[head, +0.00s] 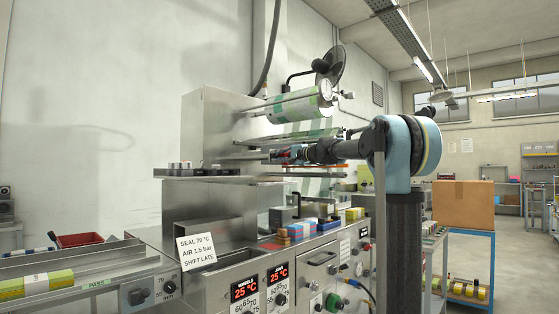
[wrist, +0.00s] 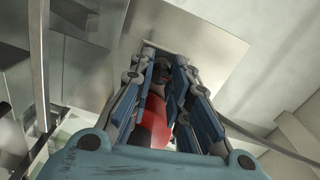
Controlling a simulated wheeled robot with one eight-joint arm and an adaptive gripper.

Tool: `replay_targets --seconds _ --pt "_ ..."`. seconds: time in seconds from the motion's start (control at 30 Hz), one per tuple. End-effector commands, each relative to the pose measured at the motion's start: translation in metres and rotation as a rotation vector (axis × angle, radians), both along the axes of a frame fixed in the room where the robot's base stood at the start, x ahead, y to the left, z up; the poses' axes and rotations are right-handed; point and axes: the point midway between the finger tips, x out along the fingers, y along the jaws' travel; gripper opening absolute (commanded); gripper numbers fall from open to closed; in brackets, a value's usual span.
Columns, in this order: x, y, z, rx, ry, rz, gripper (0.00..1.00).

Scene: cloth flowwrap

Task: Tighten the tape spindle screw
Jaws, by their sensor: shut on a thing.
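My gripper (head: 283,156) is at the metal side of the wrapping machine (head: 222,125), below the film roll (head: 300,106). In the wrist view my gripper (wrist: 164,72) is shut on a red and black tool (wrist: 154,122). It looks like a screwdriver handle, but its tip is hidden between the fingers. The tool points toward a flat metal plate (wrist: 205,50). I cannot make out the tape spindle screw in either view, nor whether the tool touches it.
A red-edged shelf (head: 325,166) runs just under my gripper. Small coloured boxes (head: 300,230) stand on the machine top below. A note card (head: 197,250) leans at the front. A cardboard box (head: 463,204) sits on a blue cart at the right.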

Motion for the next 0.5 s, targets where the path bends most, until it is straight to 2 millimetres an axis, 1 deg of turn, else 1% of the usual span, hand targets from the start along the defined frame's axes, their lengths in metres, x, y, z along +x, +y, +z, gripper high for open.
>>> replay_targets --seconds 0.03,0.5 --pt "0.0004 -0.0013 -0.0029 0.0 0.005 -0.003 0.0" --pt "0.0009 -0.0018 -0.0031 0.02 0.033 -0.004 0.0"
